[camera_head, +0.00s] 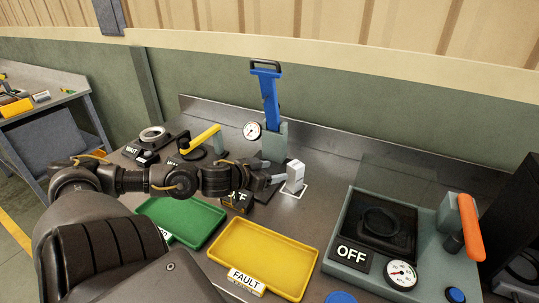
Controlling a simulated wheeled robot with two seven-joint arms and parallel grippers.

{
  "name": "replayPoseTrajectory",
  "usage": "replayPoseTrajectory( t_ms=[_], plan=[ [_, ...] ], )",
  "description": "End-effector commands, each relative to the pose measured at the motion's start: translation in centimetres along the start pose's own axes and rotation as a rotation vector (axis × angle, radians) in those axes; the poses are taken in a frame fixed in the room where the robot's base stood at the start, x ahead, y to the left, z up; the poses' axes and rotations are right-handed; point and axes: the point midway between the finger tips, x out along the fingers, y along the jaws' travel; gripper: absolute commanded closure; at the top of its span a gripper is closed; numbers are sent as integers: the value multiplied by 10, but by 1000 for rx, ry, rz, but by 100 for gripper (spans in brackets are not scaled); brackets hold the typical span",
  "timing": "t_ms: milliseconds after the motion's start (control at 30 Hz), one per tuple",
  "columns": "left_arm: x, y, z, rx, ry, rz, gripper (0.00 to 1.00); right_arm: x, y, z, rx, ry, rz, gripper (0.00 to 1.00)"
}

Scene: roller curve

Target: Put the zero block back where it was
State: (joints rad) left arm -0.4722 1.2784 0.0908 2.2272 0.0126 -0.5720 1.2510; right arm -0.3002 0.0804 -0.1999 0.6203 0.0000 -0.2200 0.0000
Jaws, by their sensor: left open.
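A light grey upright block (295,173), which looks like the zero block, stands on the metal bench inside a white outlined square (303,192). My left gripper (275,172) reaches in from the left, just left of the block. Its jaws are open, with fingers pointing toward the block. I cannot tell whether a fingertip touches it. My right gripper is not in view.
A blue-handled press (267,95) with a gauge stands behind. A green tray (180,221) and a yellow FAULT tray (265,257) lie in front. A grey OFF machine (455,263) with an orange handle (470,225) is right. Bare bench lies between block and machine.

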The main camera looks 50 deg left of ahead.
Motion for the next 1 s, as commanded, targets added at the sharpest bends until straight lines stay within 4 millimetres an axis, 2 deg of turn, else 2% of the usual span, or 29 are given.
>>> replayPoseTrajectory(
  t_ms=[200, 833, 933, 1000],
  plan=[
    [-6, 0, -1, 2, 0, 1, 37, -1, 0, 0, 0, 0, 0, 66],
    [-7, 0, -1, 1, 0, 1, 37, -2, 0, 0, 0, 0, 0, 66],
    [-10, 0, -10, 1, 1, 1, 37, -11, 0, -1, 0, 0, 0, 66],
    [-15, 0, -24, 1, 1, 1, 37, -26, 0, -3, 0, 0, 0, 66]
  ],
)
